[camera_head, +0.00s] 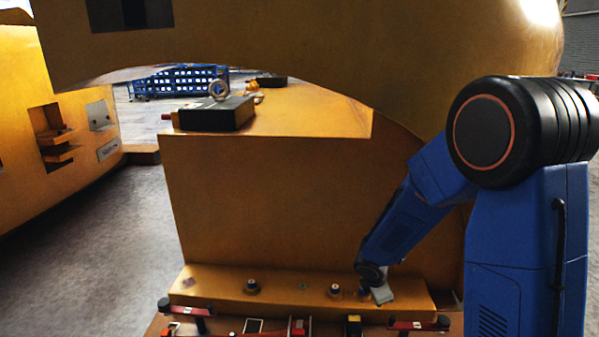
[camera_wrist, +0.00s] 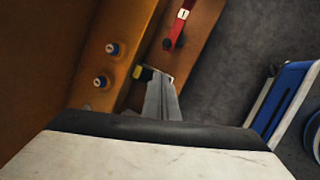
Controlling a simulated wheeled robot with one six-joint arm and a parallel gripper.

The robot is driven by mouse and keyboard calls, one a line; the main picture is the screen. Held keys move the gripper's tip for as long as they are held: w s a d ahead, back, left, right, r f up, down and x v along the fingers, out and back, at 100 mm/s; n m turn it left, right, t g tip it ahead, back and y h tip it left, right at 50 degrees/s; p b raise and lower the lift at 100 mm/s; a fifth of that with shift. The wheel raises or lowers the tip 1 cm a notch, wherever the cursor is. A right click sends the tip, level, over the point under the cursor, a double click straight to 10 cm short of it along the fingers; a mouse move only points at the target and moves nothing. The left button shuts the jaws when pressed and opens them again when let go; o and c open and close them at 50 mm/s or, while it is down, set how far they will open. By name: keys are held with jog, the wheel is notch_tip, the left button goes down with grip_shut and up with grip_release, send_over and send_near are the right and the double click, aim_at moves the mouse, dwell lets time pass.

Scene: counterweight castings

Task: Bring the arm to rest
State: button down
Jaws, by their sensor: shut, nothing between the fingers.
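My blue arm reaches down and left from its black shoulder joint at the right of the head view. My gripper (camera_head: 382,296) is low in front of the upright orange casting (camera_head: 270,200), by the right part of the ledge (camera_head: 222,281) at its foot. In the wrist view the grey fingers of my gripper (camera_wrist: 162,98) are together with nothing between them. Whether they touch the ledge cannot be told.
Dark round studs (camera_head: 253,287) stand on the ledge. Red-handled items (camera_head: 187,309) lie along the front. A black block (camera_head: 217,113) rests on the casting. A large curved orange body (camera_head: 250,40) overhangs above. Grey floor (camera_head: 90,240) lies open at the left.

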jog(key=s+d+r+m, duration=0.3)
jog(key=s+r+m, duration=0.25)
jog(key=r, duration=0.35)
jog(key=s+d+r+m, duration=0.3)
jog(key=s+r+m, duration=0.25)
jog(key=r, duration=0.25)
jog(key=s+a+r+m+y, duration=0.1)
jog(key=s+r+m, duration=0.3)
jog(key=s, duration=0.5)
jog(key=s+a+r+m+t+y, duration=0.1)
jog(key=s+r+m+y, duration=0.1)
jog(key=s+r+m, duration=0.3)
jog(key=s, duration=0.4)
jog(key=shift+s+r+t, duration=0.15)
jog(key=shift+s+t, duration=0.15)
jog(key=shift+s, duration=0.1)
